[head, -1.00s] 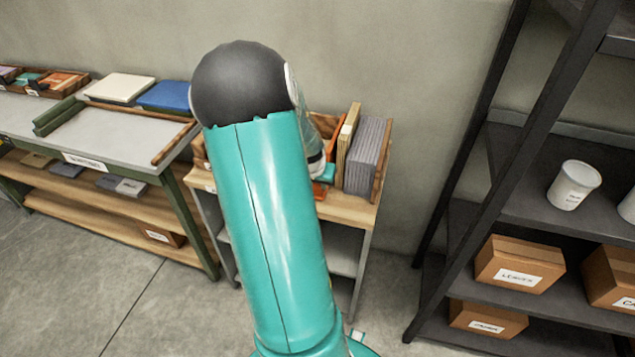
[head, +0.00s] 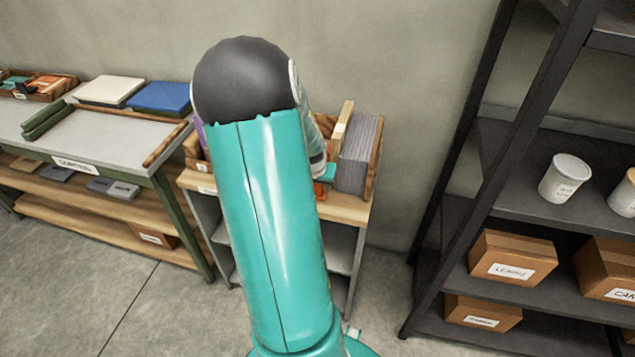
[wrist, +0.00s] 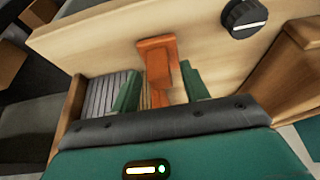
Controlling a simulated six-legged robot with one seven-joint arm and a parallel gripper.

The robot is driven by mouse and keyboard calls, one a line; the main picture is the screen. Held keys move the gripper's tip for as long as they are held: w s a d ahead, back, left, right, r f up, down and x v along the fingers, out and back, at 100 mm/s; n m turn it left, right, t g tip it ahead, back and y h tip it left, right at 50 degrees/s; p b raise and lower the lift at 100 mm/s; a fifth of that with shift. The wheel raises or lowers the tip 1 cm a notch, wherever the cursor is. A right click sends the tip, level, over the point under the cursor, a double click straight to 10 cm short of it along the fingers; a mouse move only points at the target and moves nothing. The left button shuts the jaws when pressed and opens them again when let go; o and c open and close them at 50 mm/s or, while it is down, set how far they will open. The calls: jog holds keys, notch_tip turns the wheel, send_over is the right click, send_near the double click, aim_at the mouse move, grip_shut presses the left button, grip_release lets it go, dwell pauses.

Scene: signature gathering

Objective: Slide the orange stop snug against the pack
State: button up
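The orange stop (wrist: 158,62) stands in a wooden rack in the wrist view. My gripper (wrist: 161,75) has its two green fingers on either side of the stop; a gap shows between the stop and the right finger, so it looks open. The grey pack of upright sheets (wrist: 106,92) is left of the stop there, partly behind the left finger; contact between stop and pack cannot be told. In the head view the pack (head: 357,155) stands at the rack's right end, with my gripper (head: 326,173) just left of it. My arm hides most of the stop there.
The rack sits on a small wooden-topped stand (head: 345,208). A pale wooden panel with a dark knob (wrist: 244,18) crosses the wrist view. A long table (head: 95,145) with trays is at left. A dark shelf unit (head: 455,210) with boxes and tubs stands at right.

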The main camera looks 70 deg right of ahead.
jog(key=shift+r, duration=0.1)
jog(key=w+v, duration=0.1)
jog(key=v, duration=1.2)
jog(key=shift+s+r, duration=0.35)
jog(key=shift+s, duration=0.1)
jog(key=w+a+r+n+t+y, duration=0.1)
jog(key=w+a+r+n, duration=0.1)
jog(key=w+a, duration=0.3)
jog(key=w+a+r+n+t+y, duration=0.1)
jog(key=w+a+r+n, duration=0.1)
jog(key=a, duration=0.6)
jog(key=w+a+r+n+t, duration=0.1)
jog(key=w+a+r+n, duration=0.1)
jog(key=w+a+n, duration=0.3)
jog(key=s+a+r+n+y, duration=0.1)
jog(key=a+r+n, duration=0.1)
jog(key=a, duration=0.6)
jog(key=s+a+r+n+t, duration=0.1)
jog(key=s+a+n, duration=0.1)
jog(key=a, duration=0.7)
jog(key=s+a+r+n+y, duration=0.1)
jog(key=s+a+r+n, duration=0.1)
jog(key=a, duration=0.6)
jog(key=shift+a+r+n+t+y, duration=0.2)
jog(key=shift+r+n+t+y, duration=0.15)
jog(key=shift+n, duration=0.25)
